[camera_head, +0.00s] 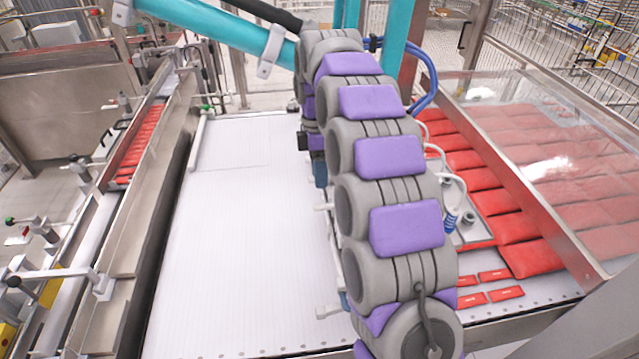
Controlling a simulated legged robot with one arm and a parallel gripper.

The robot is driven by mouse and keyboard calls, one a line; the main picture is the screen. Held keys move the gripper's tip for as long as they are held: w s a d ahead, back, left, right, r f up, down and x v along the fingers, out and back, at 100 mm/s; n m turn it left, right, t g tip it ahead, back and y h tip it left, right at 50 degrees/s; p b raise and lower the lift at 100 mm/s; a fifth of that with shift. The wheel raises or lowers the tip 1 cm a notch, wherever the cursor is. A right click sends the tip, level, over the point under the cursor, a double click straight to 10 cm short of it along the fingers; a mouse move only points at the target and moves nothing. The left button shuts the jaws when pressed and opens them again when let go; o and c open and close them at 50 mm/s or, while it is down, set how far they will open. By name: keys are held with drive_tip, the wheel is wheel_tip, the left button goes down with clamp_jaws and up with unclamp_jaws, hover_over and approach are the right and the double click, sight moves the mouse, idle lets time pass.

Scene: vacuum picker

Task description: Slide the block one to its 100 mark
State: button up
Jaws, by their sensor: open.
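I cannot make out block one or a scale with a 100 mark in the head view. Several small metal clamps with dark knobs stand along the left rail, one at the lower left (100,285); I cannot tell whether any of them carries the block. My gripper's fingers do not show. A large grey and purple segmented body runs down the middle of the picture and hides what lies behind it. I cannot tell whether it is part of my arm.
A wide white conveyor belt (235,240) lies bare left of centre. Red packs (520,228) fill the right side, partly under a clear cover (565,150). A narrow channel of red packs (140,140) runs at the left. Teal tubes (215,25) cross the top.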

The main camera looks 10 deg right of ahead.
wheel_tip(320, 180, up, 10)
drive_tip(key=w+p, duration=0.2)
drive_tip(key=p, duration=0.6)
drive_tip(key=shift+p, duration=0.35)
drive_tip(key=shift+a+f, duration=0.1)
drive_tip(key=shift+f, duration=0.05)
drive_tip(key=s+d+f+m+b, duration=0.2)
drive_tip(key=s+f+m, duration=0.3)
drive_tip(key=s, duration=0.9)
drive_tip(key=s+d+f+m+b, duration=0.3)
drive_tip(key=s+f+m+b, duration=0.2)
drive_tip(key=s, duration=0.9)
drive_tip(key=s+d+f+m+b, duration=0.2)
drive_tip(key=s+f+m+b, duration=0.2)
drive_tip(key=s+m, duration=0.4)
drive_tip(key=s+f, duration=0.1)
drive_tip(key=s, duration=0.5)
drive_tip(key=shift+s+d, duration=0.3)
drive_tip(key=shift+d, duration=0.05)
drive_tip(key=shift+o, duration=0.2)
idle(0.8)
